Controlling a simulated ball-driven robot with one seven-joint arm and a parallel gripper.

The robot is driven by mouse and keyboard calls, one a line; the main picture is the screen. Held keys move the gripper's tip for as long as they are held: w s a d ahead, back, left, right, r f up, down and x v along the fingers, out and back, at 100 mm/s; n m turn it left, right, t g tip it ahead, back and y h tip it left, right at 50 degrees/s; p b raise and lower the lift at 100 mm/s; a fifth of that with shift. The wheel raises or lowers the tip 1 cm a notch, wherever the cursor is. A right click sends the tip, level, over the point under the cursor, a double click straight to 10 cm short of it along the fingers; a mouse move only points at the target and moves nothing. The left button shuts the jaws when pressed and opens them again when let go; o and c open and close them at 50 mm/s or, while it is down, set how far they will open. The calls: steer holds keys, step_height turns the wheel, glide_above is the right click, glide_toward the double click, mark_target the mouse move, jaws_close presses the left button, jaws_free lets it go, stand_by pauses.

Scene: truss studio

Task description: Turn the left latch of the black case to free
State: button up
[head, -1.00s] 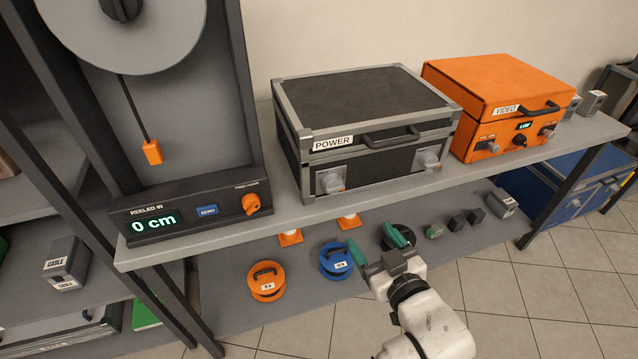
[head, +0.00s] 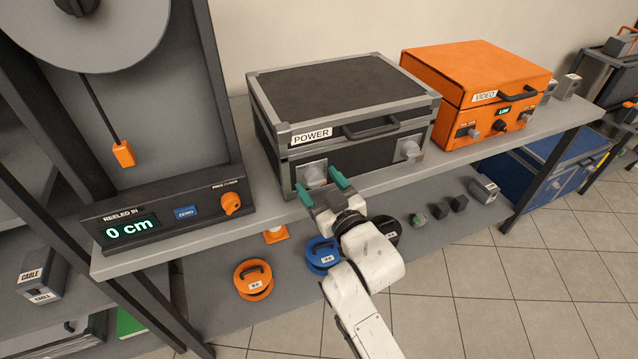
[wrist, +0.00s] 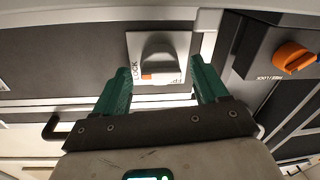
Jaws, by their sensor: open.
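The black case (head: 345,92) with a grey frame and a POWER label stands shut on the shelf top. Its left latch (head: 313,174) is a grey knob on a pale plate at the case's lower left front. In the wrist view the left latch (wrist: 158,62) shows an orange mark by the word LOCK. The right latch (head: 408,149) is at the case's lower right. My gripper (head: 320,188) is open with green fingers in front of the left latch. In the wrist view the fingers (wrist: 162,85) point at the latch, one to each side, with nothing between them.
The orange VIDEO case (head: 478,80) stands to the right of the black case. The reel unit (head: 165,212) with an orange knob and a 0 cm display stands to the left. Cable reels (head: 253,279) and small blocks (head: 458,204) lie on the lower shelf.

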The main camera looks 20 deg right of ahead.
steer(key=shift+w, duration=0.3)
steer(key=shift+c, duration=0.4)
steer(key=c, duration=0.9)
steer(key=shift+c, duration=0.2)
